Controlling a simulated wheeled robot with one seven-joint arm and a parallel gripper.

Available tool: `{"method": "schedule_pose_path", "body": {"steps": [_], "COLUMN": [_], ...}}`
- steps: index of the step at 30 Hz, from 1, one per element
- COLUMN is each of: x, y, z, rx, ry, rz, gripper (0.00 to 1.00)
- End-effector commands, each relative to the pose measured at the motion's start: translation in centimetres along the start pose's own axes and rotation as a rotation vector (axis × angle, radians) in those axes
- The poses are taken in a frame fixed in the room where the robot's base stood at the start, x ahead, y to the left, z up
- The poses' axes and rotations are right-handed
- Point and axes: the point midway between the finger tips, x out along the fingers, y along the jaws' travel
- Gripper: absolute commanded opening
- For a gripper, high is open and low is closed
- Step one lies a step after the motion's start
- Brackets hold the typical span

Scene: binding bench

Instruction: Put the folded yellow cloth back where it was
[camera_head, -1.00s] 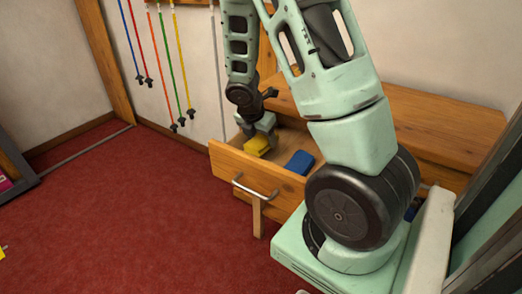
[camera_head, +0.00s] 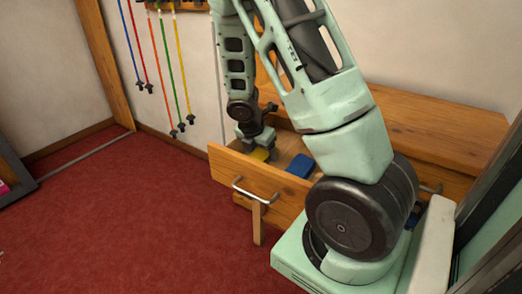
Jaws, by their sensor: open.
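The folded yellow cloth (camera_head: 260,155) lies inside the open wooden drawer (camera_head: 228,172), near its left end. My gripper (camera_head: 256,147) is over the cloth, reaching down into the drawer from above. Its jaws are open, though the fingertips are small and partly hidden here. I cannot tell whether they touch the cloth. The drawer's front wall hides the lower part of the cloth.
A blue folded item (camera_head: 300,165) lies in the drawer to the right of the cloth. The drawer has a metal handle (camera_head: 255,192) and belongs to a wooden bench (camera_head: 440,128). Colored cords (camera_head: 168,75) hang on the wall. The red floor (camera_head: 120,220) in front is clear.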

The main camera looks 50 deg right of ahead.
Motion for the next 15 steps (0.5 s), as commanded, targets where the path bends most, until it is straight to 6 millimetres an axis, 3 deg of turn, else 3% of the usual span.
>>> {"method": "schedule_pose_path", "body": {"steps": [5,15], "x": [-2.2,-9.3], "y": [0.1,0.0], "z": [0.2,0.3], "rx": [0.0,0.002], "ry": [0.001,0.0], "rz": [0.004,0.003], "gripper": [0.7,0.7]}}
